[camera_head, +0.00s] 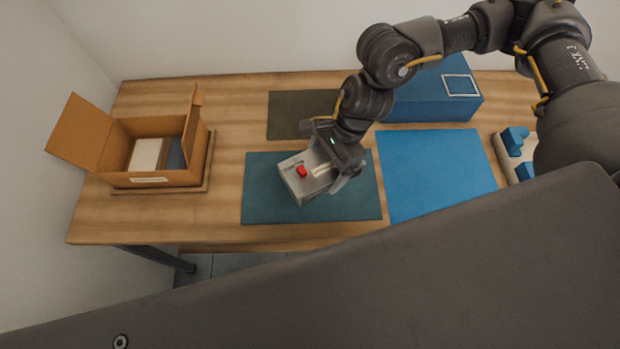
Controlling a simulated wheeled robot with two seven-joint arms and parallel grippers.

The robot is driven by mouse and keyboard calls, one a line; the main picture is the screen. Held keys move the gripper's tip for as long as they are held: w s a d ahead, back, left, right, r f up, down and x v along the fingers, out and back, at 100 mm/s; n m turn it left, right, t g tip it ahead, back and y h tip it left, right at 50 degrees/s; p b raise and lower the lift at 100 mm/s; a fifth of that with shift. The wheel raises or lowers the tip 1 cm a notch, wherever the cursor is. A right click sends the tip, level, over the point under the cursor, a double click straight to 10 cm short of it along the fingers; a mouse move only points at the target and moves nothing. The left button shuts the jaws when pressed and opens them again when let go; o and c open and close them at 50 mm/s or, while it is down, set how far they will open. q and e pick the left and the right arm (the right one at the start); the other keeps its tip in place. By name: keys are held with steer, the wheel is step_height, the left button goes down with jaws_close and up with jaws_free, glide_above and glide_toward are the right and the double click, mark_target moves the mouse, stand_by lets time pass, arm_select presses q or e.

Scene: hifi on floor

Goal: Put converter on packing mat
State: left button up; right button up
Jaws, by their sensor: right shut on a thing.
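A light grey box with a red part on top, which looks like the converter (297,186), is over the teal mat (262,203). My right gripper (334,171) is shut on the right side of this box. I cannot tell whether the box rests on the mat or hangs slightly above it. A bright blue mat (440,172) lies to the right, and a dark olive mat (288,108) lies behind the teal one. No label shows which is the packing mat. My left gripper is not in view.
An open cardboard box (158,181) with items inside stands on the left of the wooden table (228,170). A large blue box (420,103) stands at the back right. A pale tray (505,158) with blue pieces sits at the far right.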

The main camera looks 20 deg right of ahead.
mark_target(304, 177)
steer(key=s+a+r+m+t+p, duration=0.15)
steer(key=s+a+m, duration=0.4)
steer(key=a, duration=0.55)
steer(key=shift+t, duration=0.35)
steer(key=w+d+f, duration=0.1)
steer(key=d, duration=0.1)
steer(key=w+d+f, duration=0.1)
steer(key=w+d, duration=0.1)
steer(key=w+d+f, duration=0.2)
steer(key=shift+w+d+p, duration=0.1)
steer(key=shift+w+p, duration=0.1)
steer(key=shift+p, duration=0.1)
steer(key=w+d+f, duration=0.2)
steer(key=f, duration=0.1)
steer(key=w+d+f, duration=0.1)
steer(key=f, duration=0.1)
steer(key=shift+w+f, duration=0.2)
steer(key=shift+f, duration=0.05)
steer(key=shift+w+d+f, duration=0.1)
steer(key=shift+f, duration=0.8)
steer(key=shift+w+d+f, duration=0.1)
steer(key=shift+f, duration=0.8)
steer(key=shift+a+f, duration=0.1)
steer(key=o, duration=1.5)
steer(key=shift+s+f, duration=0.1)
